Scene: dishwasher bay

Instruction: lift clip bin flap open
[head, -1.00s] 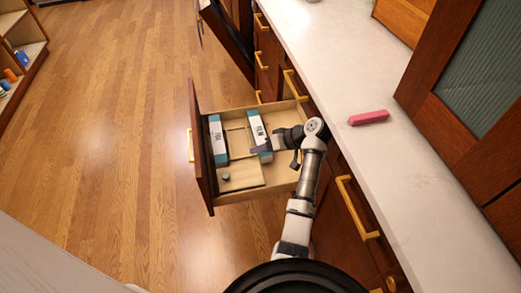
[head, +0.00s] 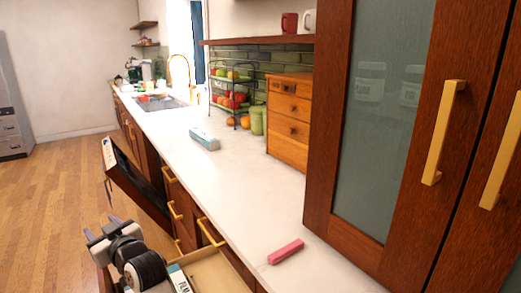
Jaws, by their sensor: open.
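My gripper (head: 104,228) is at the lower left in the head view, open and empty, with its fingers apart and pointing away from the camera. A white and teal box marked FILM (head: 180,281) lies in the drawer beside my wrist. The clip bin flap is not visible now; the part of the drawer with the small wooden lid and dark knob is out of frame or hidden by my arm.
A pink block (head: 286,251) lies on the white counter (head: 215,185). A teal and white box (head: 204,139) lies further back. A dark door (head: 136,178) hangs open beyond my gripper. A wooden drawer chest (head: 289,122) and a tall glass-fronted cabinet (head: 392,110) line the right.

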